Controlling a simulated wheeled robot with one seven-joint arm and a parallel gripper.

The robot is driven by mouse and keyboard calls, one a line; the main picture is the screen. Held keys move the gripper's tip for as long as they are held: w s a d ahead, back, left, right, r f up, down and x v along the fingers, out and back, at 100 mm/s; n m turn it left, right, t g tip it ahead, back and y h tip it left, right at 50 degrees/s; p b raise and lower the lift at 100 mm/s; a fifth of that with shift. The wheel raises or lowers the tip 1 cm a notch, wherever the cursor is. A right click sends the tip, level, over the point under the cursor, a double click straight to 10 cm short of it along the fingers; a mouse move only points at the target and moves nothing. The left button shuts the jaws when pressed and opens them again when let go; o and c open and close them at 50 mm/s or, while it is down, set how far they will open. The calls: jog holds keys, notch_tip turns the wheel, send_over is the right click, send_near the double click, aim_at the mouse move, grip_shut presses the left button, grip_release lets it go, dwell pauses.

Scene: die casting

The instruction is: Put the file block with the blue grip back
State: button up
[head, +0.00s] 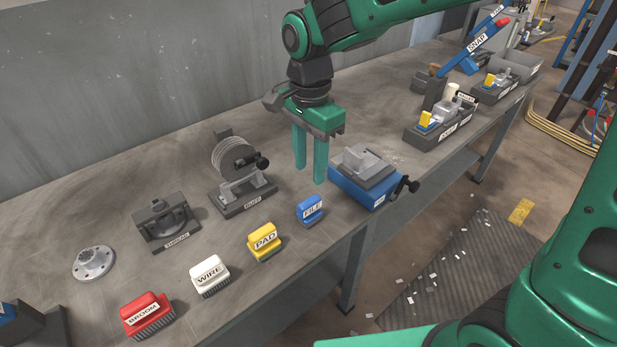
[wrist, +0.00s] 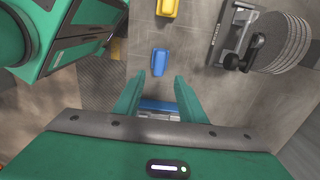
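The file block with the blue grip (head: 310,209), labelled FILE, sits on the bench at the right end of a row of brushes and pads. It also shows in the wrist view (wrist: 159,61), just beyond the fingertips. My gripper (head: 310,173) is above the bench, pointing down, close behind the file block in the head view. Its two green fingers are apart with nothing between them; the wrist view shows the same gap (wrist: 159,83). The block's underside is hidden.
A blue-based vise (head: 362,187) stands right of the file block. The yellow PAD block (head: 264,240), white WIRE brush (head: 210,275) and red BROOM brush (head: 147,315) stand to its left. The BUFF wheel (head: 236,160) is behind. Bare bench (head: 330,250) lies in front.

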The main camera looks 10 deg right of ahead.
jog(key=shift+r, duration=0.6)
jog(key=s+d+r+n, duration=0.1)
jog(key=s+d, duration=0.1)
jog(key=d, duration=0.9)
jog(key=s+d+n, duration=0.1)
jog(key=s+d, duration=0.2)
jog(key=d, duration=0.8)
jog(key=s+d+f+n, duration=0.2)
jog(key=s+d+f, duration=0.1)
jog(key=s+d, duration=1)
jog(key=s, duration=0.3)
jog(key=shift+n, duration=0.4)
